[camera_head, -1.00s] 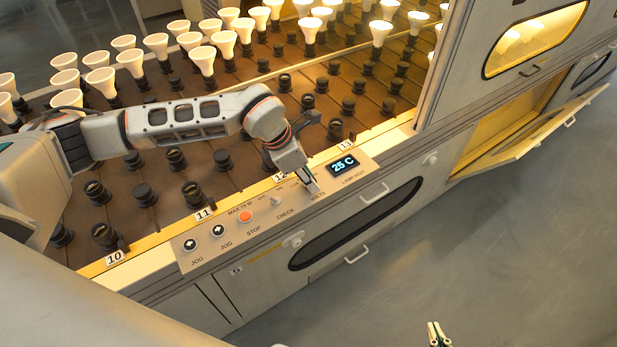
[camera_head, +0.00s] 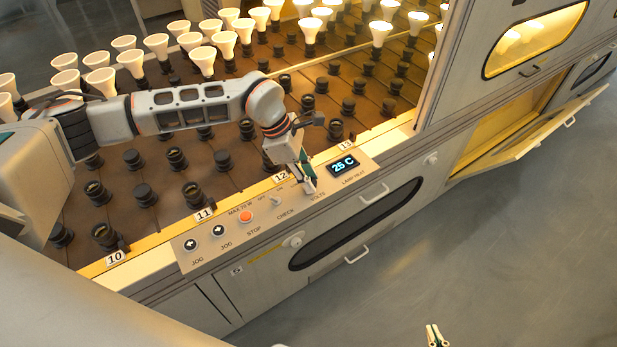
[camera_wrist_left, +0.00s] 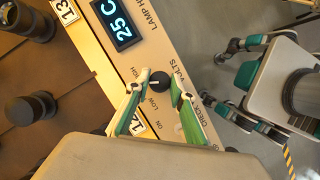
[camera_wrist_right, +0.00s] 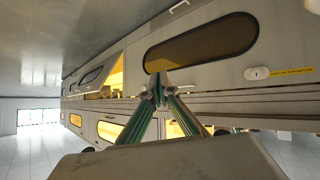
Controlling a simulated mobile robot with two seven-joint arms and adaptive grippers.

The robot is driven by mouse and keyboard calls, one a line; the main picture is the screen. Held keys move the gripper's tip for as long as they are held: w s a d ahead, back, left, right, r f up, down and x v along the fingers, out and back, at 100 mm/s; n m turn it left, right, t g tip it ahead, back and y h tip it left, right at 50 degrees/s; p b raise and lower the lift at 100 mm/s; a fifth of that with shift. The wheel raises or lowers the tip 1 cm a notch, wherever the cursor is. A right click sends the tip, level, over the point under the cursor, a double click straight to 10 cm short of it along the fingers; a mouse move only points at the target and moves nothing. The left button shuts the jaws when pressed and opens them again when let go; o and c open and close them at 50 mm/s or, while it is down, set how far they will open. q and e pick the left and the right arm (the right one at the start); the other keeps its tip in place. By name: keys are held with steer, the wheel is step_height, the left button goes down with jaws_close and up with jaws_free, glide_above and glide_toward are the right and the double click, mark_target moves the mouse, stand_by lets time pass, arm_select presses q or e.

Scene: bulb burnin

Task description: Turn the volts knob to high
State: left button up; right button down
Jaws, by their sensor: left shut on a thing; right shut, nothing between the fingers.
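The volts knob (camera_wrist_left: 159,79) is a small black dial with a white pointer mark, on the control panel (camera_wrist_left: 178,62) near the printed VOLTS, HIGH and LOW labels. In the left wrist view the pointer lies toward the HIGH and LOW side; its exact setting is hard to tell. My left gripper (camera_wrist_left: 160,82) is shut on the knob, one finger on each side. In the head view this gripper (camera_head: 309,186) hides the knob. My right gripper (camera_head: 434,334) is shut and empty above the floor, away from the panel; it also shows in the right wrist view (camera_wrist_right: 157,84).
The panel also carries jog buttons (camera_head: 218,231), a red stop button (camera_head: 246,216), a check switch (camera_head: 276,201) and a 25 C display (camera_head: 343,165). Sockets and bulbs (camera_head: 203,58) stand behind it. A cabinet door (camera_head: 545,130) hangs open at right. The floor in front is clear.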

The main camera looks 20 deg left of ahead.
arm_select(q)
steer(key=shift+m+g, duration=0.4)
steer(key=shift+m, duration=0.6)
steer(key=shift+m+b, duration=0.3)
arm_select(e)
steer(key=shift+w+d, duration=0.15)
steer(key=shift+w, duration=0.25)
steer(key=shift+s, duration=0.1)
arm_select(q)
steer(key=o, duration=1.1)
steer(key=shift+o, duration=0.2)
arm_select(e)
steer(key=shift+s+f, duration=0.15)
steer(key=shift+f, duration=0.05)
